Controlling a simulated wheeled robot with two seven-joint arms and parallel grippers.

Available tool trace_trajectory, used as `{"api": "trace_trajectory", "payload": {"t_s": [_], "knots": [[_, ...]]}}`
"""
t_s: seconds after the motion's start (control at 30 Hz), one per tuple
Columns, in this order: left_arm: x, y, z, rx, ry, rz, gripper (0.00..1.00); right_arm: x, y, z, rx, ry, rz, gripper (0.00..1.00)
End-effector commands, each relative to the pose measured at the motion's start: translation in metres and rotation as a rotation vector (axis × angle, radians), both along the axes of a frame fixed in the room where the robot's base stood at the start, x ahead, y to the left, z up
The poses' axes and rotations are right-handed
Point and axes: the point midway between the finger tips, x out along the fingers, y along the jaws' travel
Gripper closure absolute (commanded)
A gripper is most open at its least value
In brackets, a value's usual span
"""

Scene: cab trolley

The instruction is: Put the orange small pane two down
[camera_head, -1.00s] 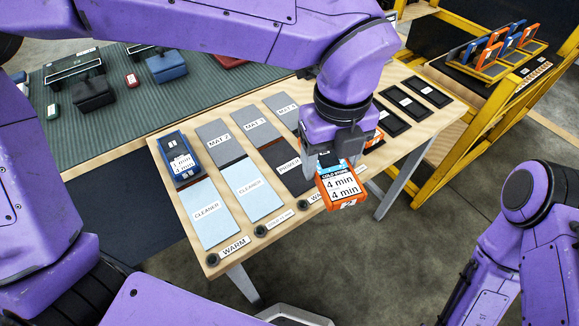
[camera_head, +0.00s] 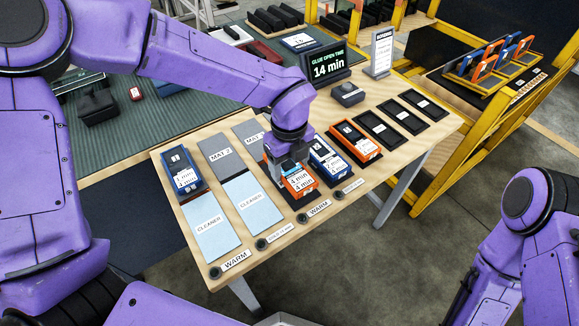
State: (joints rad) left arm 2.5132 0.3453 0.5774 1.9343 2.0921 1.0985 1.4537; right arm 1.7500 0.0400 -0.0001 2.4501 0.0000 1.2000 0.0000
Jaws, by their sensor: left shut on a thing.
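My left gripper (camera_head: 287,160) is shut on an orange pane (camera_head: 300,184) with a white minutes label. It holds the pane over the dark pad in the third column, at the table's front part. The gripper hides the pane's back end, and I cannot tell whether the pane touches the pad. A blue pane (camera_head: 327,158) lies close by on the right. Another orange pane (camera_head: 362,146) lies beyond it. A third pane, blue (camera_head: 181,178), lies at the table's left end. My right arm is at the lower right, its gripper out of view.
Light-blue cleaner pads (camera_head: 209,223) and grey mats (camera_head: 220,155) lie on the wooden table. Black empty trays (camera_head: 403,116) are on its right. A glue-time display (camera_head: 327,64) reads 14 min. A yellow trolley rack (camera_head: 489,66) with orange and blue panes stands at the right.

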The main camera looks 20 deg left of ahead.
Motion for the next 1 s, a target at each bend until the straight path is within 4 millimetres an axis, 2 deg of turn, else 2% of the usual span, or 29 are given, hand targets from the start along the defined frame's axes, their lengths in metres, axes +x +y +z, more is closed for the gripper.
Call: {"api": "trace_trajectory", "payload": {"t_s": [0.03,0.1,0.5,0.53,0.6,0.87,0.93,1.0], "knots": [[-0.002,-0.001,-0.01,0.002,0.005,-0.003,0.72,0.0,0.0,-0.001,0.0,0.0,0.0,0.57],[-0.001,-0.001,-0.018,0.001,0.003,-0.003,0.72,0.0,0.0,0.0,0.0,0.0,0.0,0.57],[-0.001,-0.001,-0.025,-0.001,0.001,-0.002,0.72,0.0,0.0,-0.006,0.0,0.0,0.0,0.57],[-0.001,-0.001,-0.024,0.0,0.001,-0.002,0.25,0.0,0.0,-0.004,0.0,0.0,0.0,0.57],[-0.001,-0.001,-0.023,0.0,0.001,-0.002,0.09,0.0,0.0,-0.004,0.0,0.0,0.0,0.57],[-0.001,-0.001,-0.022,0.0,0.001,-0.002,0.09,0.0,0.0,-0.002,0.0,0.0,0.0,0.57],[-0.001,-0.001,-0.015,0.0,0.0,-0.002,0.09,0.0,0.0,0.003,0.0,0.0,0.0,0.57],[0.0,-0.001,-0.007,-0.001,-0.003,-0.002,0.09,0.0,0.0,0.0,0.0,0.0,0.0,0.57]]}}
